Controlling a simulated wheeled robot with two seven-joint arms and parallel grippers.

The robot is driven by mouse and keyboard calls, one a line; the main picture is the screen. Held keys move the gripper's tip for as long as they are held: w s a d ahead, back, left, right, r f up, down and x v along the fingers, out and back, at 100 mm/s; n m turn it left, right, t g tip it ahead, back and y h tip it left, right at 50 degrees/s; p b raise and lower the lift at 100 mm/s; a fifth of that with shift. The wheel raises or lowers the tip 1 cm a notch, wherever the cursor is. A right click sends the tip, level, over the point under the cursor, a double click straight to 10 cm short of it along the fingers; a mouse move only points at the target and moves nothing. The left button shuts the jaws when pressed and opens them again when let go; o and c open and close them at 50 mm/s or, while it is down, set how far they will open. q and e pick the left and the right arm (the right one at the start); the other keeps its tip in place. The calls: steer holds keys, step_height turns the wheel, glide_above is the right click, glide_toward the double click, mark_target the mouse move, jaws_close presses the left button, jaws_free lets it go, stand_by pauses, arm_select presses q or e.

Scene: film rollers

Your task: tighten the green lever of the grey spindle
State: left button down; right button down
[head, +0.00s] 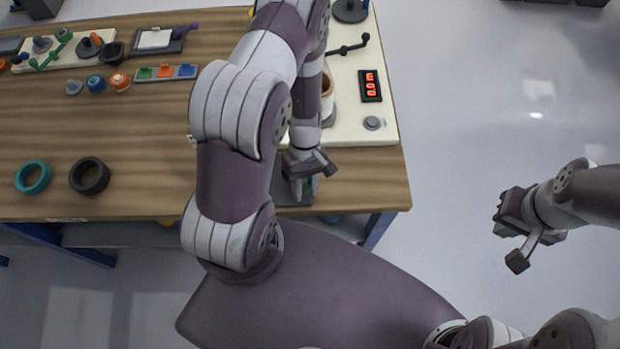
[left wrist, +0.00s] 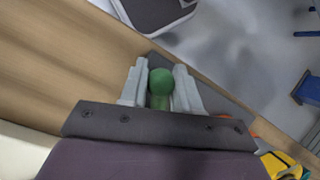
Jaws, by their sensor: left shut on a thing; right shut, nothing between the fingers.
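My left gripper (head: 303,187) is low over the front edge of the wooden table, shut on the green lever. In the left wrist view, the lever's round green knob (left wrist: 161,77) sits between the two grey fingers of the left gripper (left wrist: 160,88). A dark grey plate (head: 292,200) lies under this gripper. The grey spindle itself is hidden or cannot be made out beneath the gripper and arm. My right gripper (head: 501,222) is shut and empty, over the floor to the right of the table.
A cream board (head: 376,134) with a red-lit display (head: 370,86) and a grey button (head: 372,123) is just behind the left gripper. A teal ring (head: 33,177) and black ring (head: 89,176) lie at left. Several small parts and a three-coloured tray (head: 166,73) are farther back.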

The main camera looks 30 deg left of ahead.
arm_select(q)
steer(key=shift+s+a+m+y+p, duration=0.35)
steer(key=shift+s+m+y+p, duration=0.1)
steer(key=shift+m, duration=0.55)
steer(key=c, duration=0.9)
jaws_free()
steer(key=shift+o, duration=0.3)
steer(key=shift+a, duration=0.1)
steer(key=shift+r, duration=0.1)
steer(key=b+v, duration=0.1)
steer(key=v, duration=1.1)
steer(key=shift+w+r, duration=0.2)
steer(key=shift+w, duration=0.05)
